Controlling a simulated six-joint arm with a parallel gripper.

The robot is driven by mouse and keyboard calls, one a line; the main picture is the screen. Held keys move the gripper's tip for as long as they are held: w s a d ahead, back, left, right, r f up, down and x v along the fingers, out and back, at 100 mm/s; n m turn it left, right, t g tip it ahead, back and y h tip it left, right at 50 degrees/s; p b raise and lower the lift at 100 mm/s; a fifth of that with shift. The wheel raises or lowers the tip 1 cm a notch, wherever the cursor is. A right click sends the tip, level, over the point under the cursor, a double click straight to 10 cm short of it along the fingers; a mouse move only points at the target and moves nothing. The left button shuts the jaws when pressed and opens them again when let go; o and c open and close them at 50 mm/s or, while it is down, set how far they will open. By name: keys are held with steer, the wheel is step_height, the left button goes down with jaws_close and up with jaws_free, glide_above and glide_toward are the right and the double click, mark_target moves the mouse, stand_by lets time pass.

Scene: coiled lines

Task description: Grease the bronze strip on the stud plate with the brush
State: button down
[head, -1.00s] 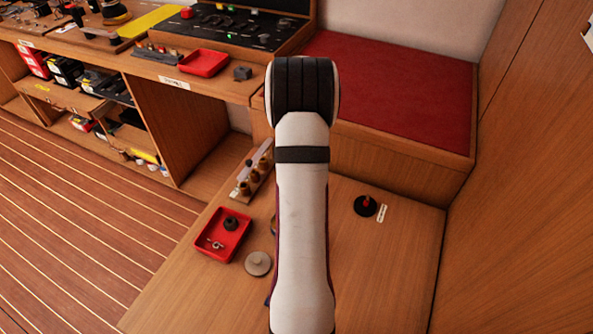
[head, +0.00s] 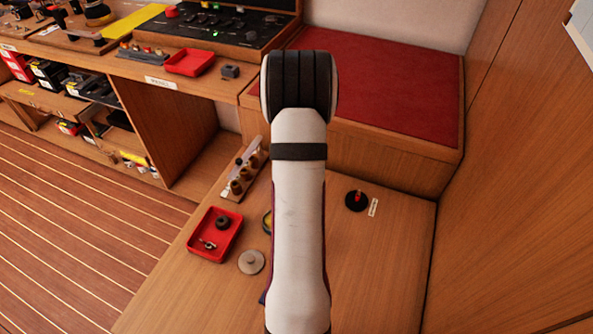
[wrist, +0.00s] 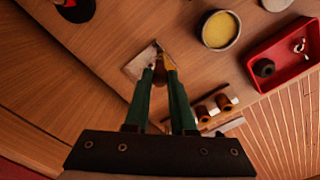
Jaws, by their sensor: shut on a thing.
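My gripper (wrist: 161,70) shows in the wrist view with its two green fingers close together. It is shut on a small brown and gold tool, which looks like the brush (wrist: 168,58); its dark tip points away from the fingers. A pale flat plate (wrist: 135,63) lies on the wooden top just past the fingertips, partly hidden by them. It may be the stud plate; I cannot make out a bronze strip or whether the brush touches it. A round tub of yellow grease (wrist: 220,30) stands to the right. In the head view my arm hides the gripper and brush.
A red tray (head: 196,250) holds a black ring and small metal parts. A grey disc (head: 251,262) lies beside it. A rack with several bronze cylinders (head: 236,187) stands behind. A black disc with a red knob (head: 357,200) is at the right. The bench right of my arm is mostly clear.

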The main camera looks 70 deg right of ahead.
step_height(320, 180, up, 7)
stand_by(0.4)
steer(key=w+a+r+n, duration=0.2)
steer(key=w+a+r, duration=0.1)
steer(key=w+a, duration=0.5)
steer(key=w+a+r+n, duration=0.2)
steer(key=w+a+r, duration=0.2)
steer(key=w+a, duration=0.4)
steer(key=w+a+r+n, duration=0.1)
steer(key=a+r+n, duration=0.1)
steer(key=a, duration=1)
steer(key=w+a+r+n, duration=0.1)
steer(key=a+r, duration=0.3)
steer(key=a, duration=0.8)
steer(key=shift+a+n, duration=0.25)
steer(key=shift+n, duration=0.65)
